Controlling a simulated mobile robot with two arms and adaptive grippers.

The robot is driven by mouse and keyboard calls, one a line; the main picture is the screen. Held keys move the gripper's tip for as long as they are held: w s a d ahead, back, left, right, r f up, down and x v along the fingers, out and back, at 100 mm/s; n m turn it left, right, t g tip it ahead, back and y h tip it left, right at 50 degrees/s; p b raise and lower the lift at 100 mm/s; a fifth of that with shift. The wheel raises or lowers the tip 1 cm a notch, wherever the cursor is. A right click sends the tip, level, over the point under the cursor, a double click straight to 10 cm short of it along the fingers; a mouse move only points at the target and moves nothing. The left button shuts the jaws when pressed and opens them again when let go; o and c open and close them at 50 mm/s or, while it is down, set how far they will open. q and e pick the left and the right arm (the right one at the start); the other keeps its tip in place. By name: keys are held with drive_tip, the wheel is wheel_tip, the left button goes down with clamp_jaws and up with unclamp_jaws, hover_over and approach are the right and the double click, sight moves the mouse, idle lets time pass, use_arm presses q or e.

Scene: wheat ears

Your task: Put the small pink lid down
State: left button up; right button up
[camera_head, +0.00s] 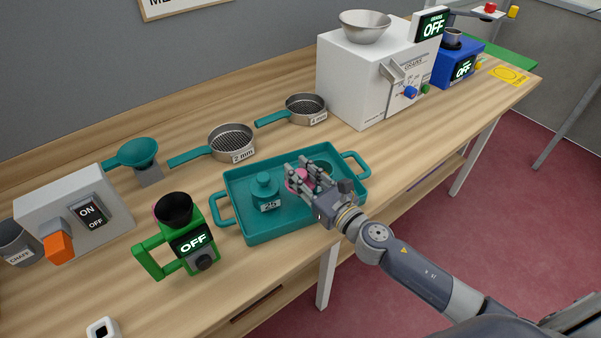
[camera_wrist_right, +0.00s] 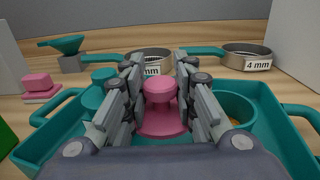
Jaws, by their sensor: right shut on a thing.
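The small pink lid (camera_wrist_right: 160,118) has a round knob on a wider disc. It also shows in the head view (camera_head: 294,184), partly hidden by my fingers. My right gripper (camera_head: 299,180) is shut on the lid over the teal tray (camera_head: 290,228), with the fingers on both sides of the knob in the wrist view (camera_wrist_right: 160,95). The lid is upright and low over the tray; I cannot tell whether it touches the floor. A teal weight-like piece (camera_head: 265,188) stands to its left and a round teal cup (camera_wrist_right: 238,104) to its right. My left gripper is not in view.
A green device (camera_head: 178,240) reading OFF stands left of the tray. Sieves (camera_head: 231,143) lie behind it, and a white machine (camera_head: 365,80) stands at the back right. A pink stepped piece (camera_wrist_right: 40,86) lies on the table at left in the wrist view.

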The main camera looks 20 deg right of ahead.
drive_tip(key=shift+f+b, duration=0.4)
drive_tip(key=shift+f, duration=0.15)
drive_tip(key=o, duration=0.9)
drive_tip(key=shift+c, duration=0.2)
drive_tip(key=shift+r, duration=0.1)
drive_tip(key=shift+r, duration=0.15)
drive_tip(key=shift+r+p, duration=0.45)
drive_tip(key=shift+p, duration=0.2)
drive_tip(key=b+v, duration=0.4)
drive_tip(key=v, duration=0.8)
